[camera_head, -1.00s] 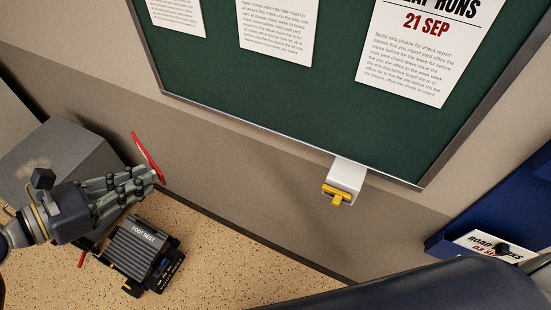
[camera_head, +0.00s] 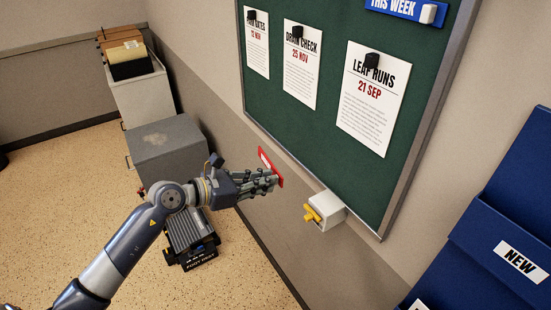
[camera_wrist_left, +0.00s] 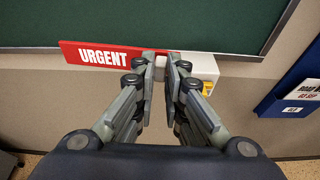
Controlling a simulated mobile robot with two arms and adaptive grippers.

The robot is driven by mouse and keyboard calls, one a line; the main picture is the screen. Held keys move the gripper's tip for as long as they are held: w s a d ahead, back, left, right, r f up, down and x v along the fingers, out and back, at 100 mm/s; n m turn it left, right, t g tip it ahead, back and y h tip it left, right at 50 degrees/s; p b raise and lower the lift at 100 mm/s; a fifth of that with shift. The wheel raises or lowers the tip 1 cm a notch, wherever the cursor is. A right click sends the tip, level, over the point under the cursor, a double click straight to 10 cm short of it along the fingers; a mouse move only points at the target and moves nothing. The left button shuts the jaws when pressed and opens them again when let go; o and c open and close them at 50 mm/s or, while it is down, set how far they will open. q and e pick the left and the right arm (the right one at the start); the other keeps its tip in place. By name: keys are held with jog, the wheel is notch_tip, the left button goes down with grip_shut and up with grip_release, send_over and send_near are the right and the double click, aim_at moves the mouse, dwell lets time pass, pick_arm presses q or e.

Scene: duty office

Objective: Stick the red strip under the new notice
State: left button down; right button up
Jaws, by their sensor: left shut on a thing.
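The red strip (camera_head: 265,160) is held by my left gripper (camera_head: 275,181), below the board's lower edge and left of the white box. In the left wrist view the strip (camera_wrist_left: 98,55) reads "URGENT" and reaches left from between the closed fingertips (camera_wrist_left: 160,66). Its right end is partly hidden by the fingers. The green board (camera_head: 272,104) bears three notices: a left one (camera_head: 257,55), "DRAIN CHECK" (camera_head: 301,78) and "LEAF RUNS 21 SEP" (camera_head: 366,118). Each has a black clip at its top. My right gripper is not in view.
A white box with a yellow part (camera_head: 328,208) hangs at the board's lower edge. A blue rack marked "NEW" (camera_head: 495,215) is at the right; a "ROAD" sheet (camera_wrist_left: 309,90) lies in its lower tray. A grey cabinet (camera_head: 165,150) and a footrest (camera_head: 190,236) stand low at left.

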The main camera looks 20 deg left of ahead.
aim_at(267, 161)
pick_arm(q)
jog(key=shift+n+t+y, duration=0.5)
jog(key=shift+t, duration=0.1)
jog(key=w, duration=0.3)
jog(key=w+a+p, duration=0.1)
jog(key=w, duration=0.1)
jog(key=shift+w+r, duration=0.1)
jog(key=shift+w, duration=0.2)
jog(key=shift+w+a+f+p, duration=0.15)
jog(key=shift+w+a, duration=0.05)
jog(key=shift+w, duration=0.35)
jog(key=shift+w+a+f+p, duration=0.1)
jog(key=shift+w+a+p, duration=0.05)
jog(key=shift+w, duration=0.4)
jog(key=shift+w+n, duration=0.25)
jog(key=shift+n, duration=0.05)
jog(key=w+d, duration=0.5)
jog(key=shift+w+b, duration=0.3)
jog(key=shift+w, duration=0.1)
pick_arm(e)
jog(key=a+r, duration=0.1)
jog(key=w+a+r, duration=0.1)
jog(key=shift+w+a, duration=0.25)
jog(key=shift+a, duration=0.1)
pick_arm(q)
jog(key=shift+d, duration=0.1)
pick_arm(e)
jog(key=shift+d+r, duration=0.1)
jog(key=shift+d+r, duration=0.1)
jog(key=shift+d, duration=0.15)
